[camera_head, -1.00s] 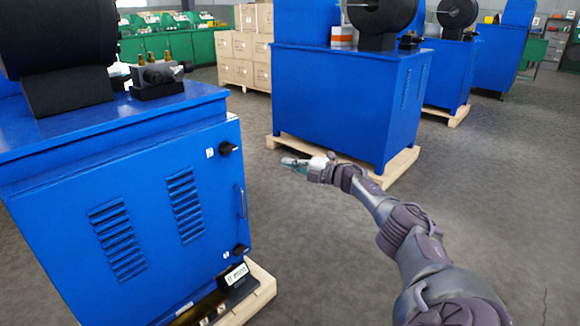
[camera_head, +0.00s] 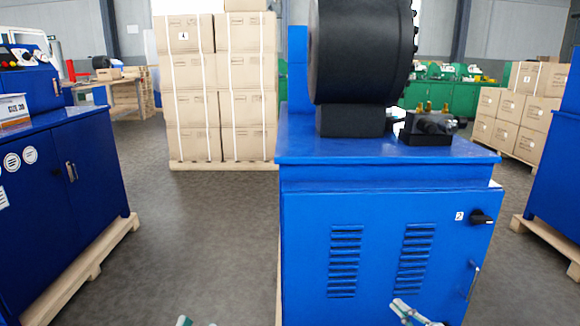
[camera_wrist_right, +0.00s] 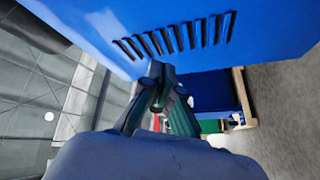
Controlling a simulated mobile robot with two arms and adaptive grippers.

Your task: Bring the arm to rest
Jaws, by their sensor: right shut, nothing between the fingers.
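My right gripper (camera_head: 399,305) shows at the bottom of the head view, in front of the louvred door of a blue machine cabinet (camera_head: 385,215). It is shut and empty. The right wrist view shows its two fingers (camera_wrist_right: 158,75) meeting at the tips, with the blue louvred panel (camera_wrist_right: 215,25) beyond them. I cannot tell the exact gap to the panel. A small tip of my left gripper (camera_head: 185,321) shows at the bottom edge of the head view; the rest is out of frame.
The blue cabinet carries a black drum (camera_head: 360,50) and a black fitting block (camera_head: 428,130). Stacked cartons (camera_head: 218,100) on a pallet stand behind. A darker blue cabinet (camera_head: 75,195) stands on the left. Bare grey floor (camera_head: 195,225) lies between the two cabinets.

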